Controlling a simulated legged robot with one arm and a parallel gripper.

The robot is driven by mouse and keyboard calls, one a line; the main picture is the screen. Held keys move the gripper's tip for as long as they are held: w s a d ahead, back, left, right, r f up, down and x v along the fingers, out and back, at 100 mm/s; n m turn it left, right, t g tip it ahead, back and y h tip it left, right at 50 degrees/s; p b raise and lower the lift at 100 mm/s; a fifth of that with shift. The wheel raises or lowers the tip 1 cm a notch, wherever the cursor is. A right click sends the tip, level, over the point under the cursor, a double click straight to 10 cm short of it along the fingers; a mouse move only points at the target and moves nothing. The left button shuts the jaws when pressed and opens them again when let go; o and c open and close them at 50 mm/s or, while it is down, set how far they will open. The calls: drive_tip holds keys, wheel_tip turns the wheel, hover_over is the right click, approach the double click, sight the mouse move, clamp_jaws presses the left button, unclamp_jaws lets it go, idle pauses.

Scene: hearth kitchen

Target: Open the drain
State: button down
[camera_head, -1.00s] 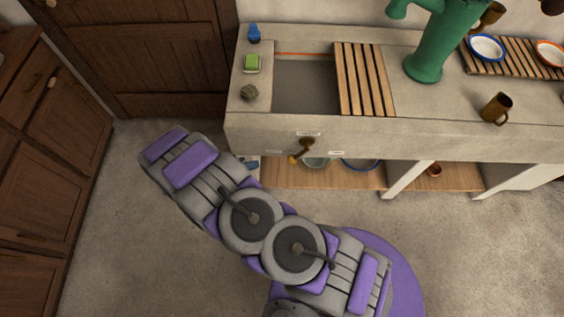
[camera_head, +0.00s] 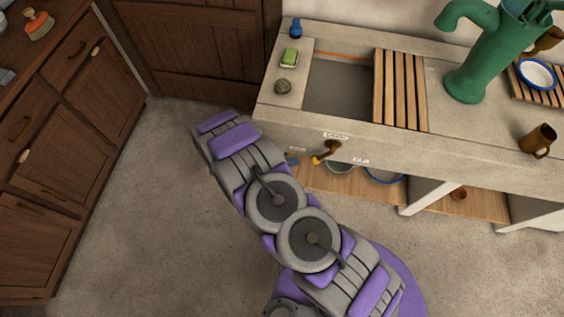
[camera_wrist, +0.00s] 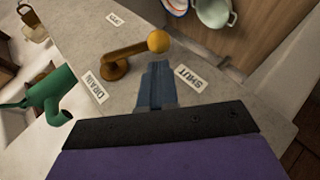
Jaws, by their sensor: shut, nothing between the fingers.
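The drain lever (camera_head: 326,153) is a bronze crank with a brass knob on the sink's front face. It slants down and left from its pivot, toward the left-hand label side. In the wrist view the lever (camera_wrist: 135,55) stands out from the stone, with labels DRAIN (camera_wrist: 95,87) and SHUT (camera_wrist: 187,77) near it. A third label (camera_wrist: 114,19) lies farther off, too small to read surely. My gripper (camera_wrist: 157,68) is shut and empty, its blue-grey fingers between the lever and the SHUT label, close to the knob. Whether it touches the lever cannot be told.
The stone sink (camera_head: 335,85) has a basin, a slatted wooden board (camera_head: 400,88) and a green pump (camera_head: 490,60). A shelf (camera_head: 350,186) below holds bowls. Dark cabinets (camera_head: 65,150) stand at left; the floor between is clear.

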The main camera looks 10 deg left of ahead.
drive_tip(key=b+x, duration=0.1)
drive_tip(key=x, duration=0.6)
